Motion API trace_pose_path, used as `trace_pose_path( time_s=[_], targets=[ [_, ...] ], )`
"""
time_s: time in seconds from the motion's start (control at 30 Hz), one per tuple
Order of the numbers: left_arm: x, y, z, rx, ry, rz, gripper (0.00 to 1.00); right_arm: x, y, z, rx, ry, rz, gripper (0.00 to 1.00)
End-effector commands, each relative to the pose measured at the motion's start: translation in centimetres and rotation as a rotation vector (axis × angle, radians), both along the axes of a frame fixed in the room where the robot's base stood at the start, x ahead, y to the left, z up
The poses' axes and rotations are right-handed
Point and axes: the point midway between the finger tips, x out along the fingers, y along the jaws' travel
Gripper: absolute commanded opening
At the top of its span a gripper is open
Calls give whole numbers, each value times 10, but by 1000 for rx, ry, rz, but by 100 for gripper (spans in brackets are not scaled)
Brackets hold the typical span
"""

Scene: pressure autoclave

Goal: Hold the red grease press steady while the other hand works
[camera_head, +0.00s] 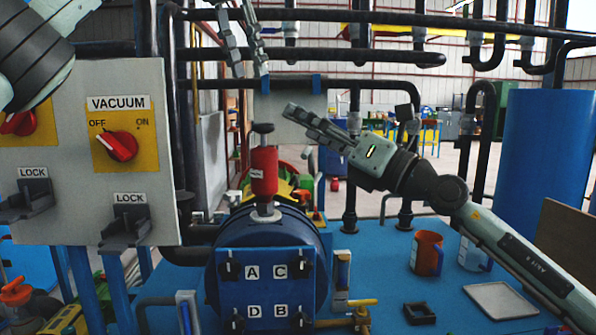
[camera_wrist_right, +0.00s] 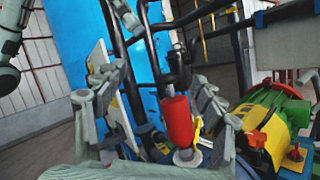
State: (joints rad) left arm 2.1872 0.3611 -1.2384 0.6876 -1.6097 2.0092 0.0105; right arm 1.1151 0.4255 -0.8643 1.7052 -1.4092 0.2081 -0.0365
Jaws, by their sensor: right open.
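The red grease press (camera_head: 264,172) stands upright on top of the blue autoclave vessel (camera_head: 312,240), with a dark knob on its rod. In the right wrist view the press (camera_wrist_right: 178,122) shows between my two fingers, further out. My right gripper (camera_head: 300,122) is open and empty, to the right of and above the press, pointing left in the head view. My left gripper (camera_head: 250,68) hangs from the top edge above the press, its fingers apart with nothing between them. Its palm is out of frame. Neither gripper visibly touches the press.
A grey panel with a red VACUUM knob (camera_head: 119,146) and lock brackets (camera_head: 125,227) stands at left. Dark pipes (camera_head: 330,55) run behind and above.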

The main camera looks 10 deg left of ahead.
Motion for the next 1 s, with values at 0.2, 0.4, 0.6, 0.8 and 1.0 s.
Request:
trace_pose_path(
  time_s=[0.2, 0.4, 0.6, 0.8, 1.0],
  targets=[
    [0, 0, 0, 0, 0, 0, 34, 10, 21, -65, -411, -238, -72, 70],
    [0, 0, 0, 0, 0, 0, 34, 17, 30, -81, -505, -291, -86, 70],
    [0, 0, 0, 0, 0, 0, 34, 29, 57, -81, -502, -288, -84, 70],
    [0, 0, 0, 0, 0, 0, 34, 41, 81, -81, -501, -287, -85, 70],
    [0, 0, 0, 0, 0, 0, 34, 46, 92, -81, -499, -287, -85, 70]
  ],
)
